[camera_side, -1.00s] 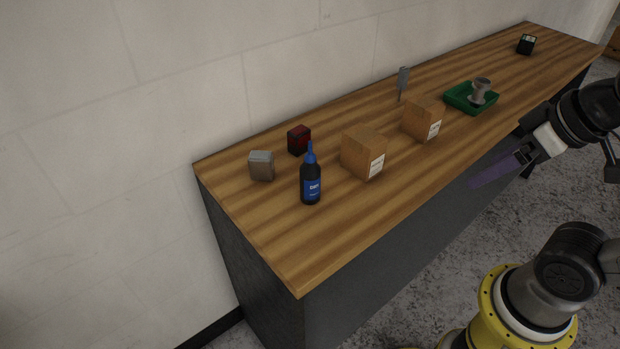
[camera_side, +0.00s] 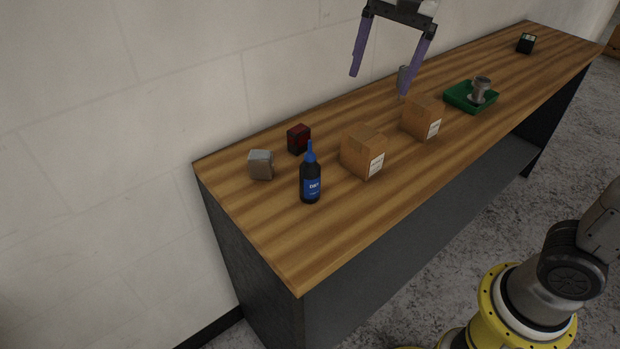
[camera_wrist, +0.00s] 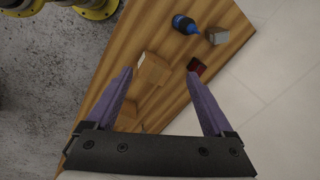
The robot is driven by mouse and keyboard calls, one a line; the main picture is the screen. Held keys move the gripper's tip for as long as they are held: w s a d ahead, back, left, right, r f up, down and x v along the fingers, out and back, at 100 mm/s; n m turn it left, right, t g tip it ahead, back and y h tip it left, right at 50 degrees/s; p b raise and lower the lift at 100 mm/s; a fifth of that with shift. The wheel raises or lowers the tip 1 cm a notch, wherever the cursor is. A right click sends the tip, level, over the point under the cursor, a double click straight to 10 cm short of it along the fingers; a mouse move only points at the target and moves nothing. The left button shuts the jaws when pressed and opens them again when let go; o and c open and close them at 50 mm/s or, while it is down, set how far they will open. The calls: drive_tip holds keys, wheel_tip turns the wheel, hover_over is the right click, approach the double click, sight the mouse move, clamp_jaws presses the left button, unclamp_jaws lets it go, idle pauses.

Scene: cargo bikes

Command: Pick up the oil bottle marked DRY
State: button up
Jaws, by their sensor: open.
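A dark bottle with a blue label and a blue pointed nozzle (camera_side: 311,182) stands upright near the left end of the wooden bench. Its label seems to read DRY, but the print is small. In the wrist view the bottle (camera_wrist: 184,24) is near the top edge, beyond the fingertips. My gripper (camera_side: 390,82) is open and empty, raised above the bench to the right of the bottle. Its two purple fingers are spread wide, and they also show in the wrist view (camera_wrist: 160,73).
A grey block (camera_side: 261,165) and a dark red box (camera_side: 298,139) stand close behind the bottle. Two cardboard boxes (camera_side: 362,152) (camera_side: 422,117) stand to its right. Farther right are a green tray (camera_side: 458,103) holding a grey part (camera_side: 480,90), and a small black box (camera_side: 526,43). The bench's front left is clear.

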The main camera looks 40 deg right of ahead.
drive_tip(key=w+a+f+g, duration=0.1)
drive_tip(key=w+a+f, duration=0.2)
drive_tip(key=w+a, duration=0.15)
drive_tip(key=g, duration=0.1)
approach(310, 170)
drive_tip(key=shift+n, duration=0.4)
drive_tip(key=f, duration=0.5)
drive_tip(key=shift+w+d+f, duration=0.15)
drive_tip(key=shift+w+d, duration=0.2)
drive_tip(key=shift+d, duration=0.05)
drive_tip(key=shift+w+f, duration=0.2)
drive_tip(key=shift+f, duration=1.4)
drive_tip(key=shift+w+f, duration=0.2)
drive_tip(key=shift+f, duration=1.4)
drive_tip(key=shift+r, duration=0.1)
clamp_jaws()
